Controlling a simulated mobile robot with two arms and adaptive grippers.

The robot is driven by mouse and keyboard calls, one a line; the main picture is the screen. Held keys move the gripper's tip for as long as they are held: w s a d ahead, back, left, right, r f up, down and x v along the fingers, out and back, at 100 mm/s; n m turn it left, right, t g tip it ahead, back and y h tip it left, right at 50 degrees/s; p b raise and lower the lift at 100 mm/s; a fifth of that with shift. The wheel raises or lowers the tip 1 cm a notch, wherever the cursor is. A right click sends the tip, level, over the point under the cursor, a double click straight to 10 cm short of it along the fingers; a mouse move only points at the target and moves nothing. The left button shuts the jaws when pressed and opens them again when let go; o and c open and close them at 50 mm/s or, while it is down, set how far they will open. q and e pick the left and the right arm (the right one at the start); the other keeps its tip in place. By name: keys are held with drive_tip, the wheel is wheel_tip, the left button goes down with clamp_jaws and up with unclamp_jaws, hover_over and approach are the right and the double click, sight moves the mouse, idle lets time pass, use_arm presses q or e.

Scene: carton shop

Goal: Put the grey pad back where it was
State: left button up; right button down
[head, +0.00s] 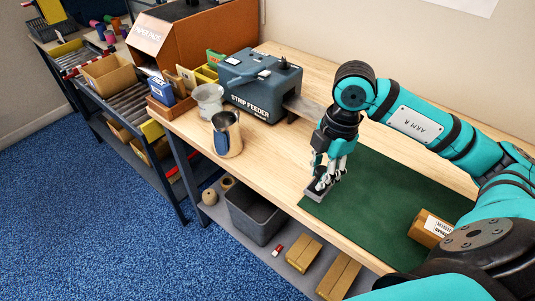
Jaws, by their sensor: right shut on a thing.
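The grey pad (314,194) is at the left front corner of the green mat (368,205), close to the table's front edge. My right gripper (321,184) points down and is shut on the grey pad. The fingers cover part of it. I cannot tell whether the pad rests on the surface or hangs just above it. My left gripper is not in view.
A strip feeder (258,88), a metal pitcher (227,134) and a pale cup (208,99) stand left of my arm. A small carton (428,229) lies on the mat's right. A grey bin (254,214) and cartons are on the lower shelf. The mat's middle is clear.

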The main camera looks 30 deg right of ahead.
drive_tip(key=w+f+p, duration=0.1)
drive_tip(key=w, duration=0.4)
drive_tip(key=w+d+f+p, duration=0.1)
drive_tip(key=w+p, duration=0.1)
drive_tip(key=w, duration=0.3)
drive_tip(key=w+d+f+p, duration=0.1)
drive_tip(key=w+f+p, duration=0.1)
drive_tip(key=w, duration=0.3)
drive_tip(key=shift+f, duration=0.65)
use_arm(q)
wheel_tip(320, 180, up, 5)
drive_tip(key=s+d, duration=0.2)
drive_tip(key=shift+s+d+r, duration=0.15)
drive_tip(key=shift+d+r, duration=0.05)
use_arm(e)
drive_tip(key=c, duration=1.1)
unclamp_jaws()
